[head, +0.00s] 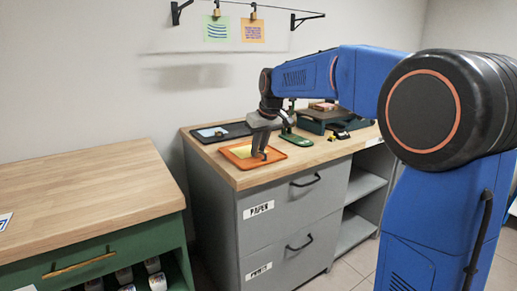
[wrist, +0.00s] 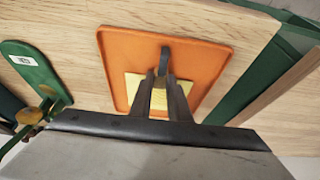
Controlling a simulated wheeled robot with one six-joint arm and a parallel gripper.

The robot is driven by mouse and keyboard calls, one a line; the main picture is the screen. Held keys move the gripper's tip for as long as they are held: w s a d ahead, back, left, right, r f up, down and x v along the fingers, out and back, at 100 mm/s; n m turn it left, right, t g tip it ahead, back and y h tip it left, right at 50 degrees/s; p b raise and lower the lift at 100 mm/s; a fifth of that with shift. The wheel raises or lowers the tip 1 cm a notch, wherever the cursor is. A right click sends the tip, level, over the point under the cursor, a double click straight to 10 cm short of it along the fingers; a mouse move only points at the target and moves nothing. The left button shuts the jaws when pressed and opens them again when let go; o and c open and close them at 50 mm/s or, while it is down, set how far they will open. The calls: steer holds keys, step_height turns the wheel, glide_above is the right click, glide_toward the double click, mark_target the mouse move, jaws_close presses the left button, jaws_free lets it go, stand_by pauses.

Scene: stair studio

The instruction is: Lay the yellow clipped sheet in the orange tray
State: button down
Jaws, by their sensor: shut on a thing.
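The orange tray (head: 275,157) lies on the wooden top of the grey cabinet in the head view, and it fills the middle of the wrist view (wrist: 120,50). The yellow clipped sheet (head: 243,150) is within the tray's outline. In the wrist view the sheet (wrist: 133,84) shows on both sides of my fingers, with a dark clip piece (wrist: 165,56) at the tips. My gripper (head: 260,154) points down over the tray and is shut on the clipped sheet; it also shows in the wrist view (wrist: 161,78). The fingers hide part of the sheet. I cannot tell whether it touches the tray floor.
A black tray (head: 237,129) with a picture sheet lies behind the orange tray. A green clipboard-like piece (head: 298,139) lies to the right, near a dark green press (head: 318,123). Two sheets, green (head: 215,28) and orange (head: 252,31), hang on a wall line. A green cabinet (head: 80,185) stands left.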

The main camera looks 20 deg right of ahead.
stand_by(0.3)
steer(key=c, duration=1.6)
jaws_free()
steer(key=shift+r, duration=4)
steer(key=s+d+f+m, duration=0.1)
steer(key=s+d+f, duration=0.15)
steer(key=s, duration=0.95)
steer(key=s+d+f+m, duration=0.15)
steer(key=s+f, duration=0.25)
steer(key=s, duration=0.7)
steer(key=shift+m+t+h, duration=0.3)
steer(key=shift+m+h, duration=0.25)
steer(key=shift+h, duration=0.15)
steer(key=s+d+f, duration=0.1)
steer(key=s+f, duration=0.4)
steer(key=s, duration=0.1)
steer(key=s+d+f, duration=0.1)
steer(key=s+f, duration=0.4)
steer(key=s, duration=0.2)
steer(key=s+d+f, duration=0.1)
steer(key=s+f, duration=0.4)
steer(key=s, duration=0.2)
steer(key=shift+s+f, duration=0.1)
steer(key=shift+f, duration=0.25)
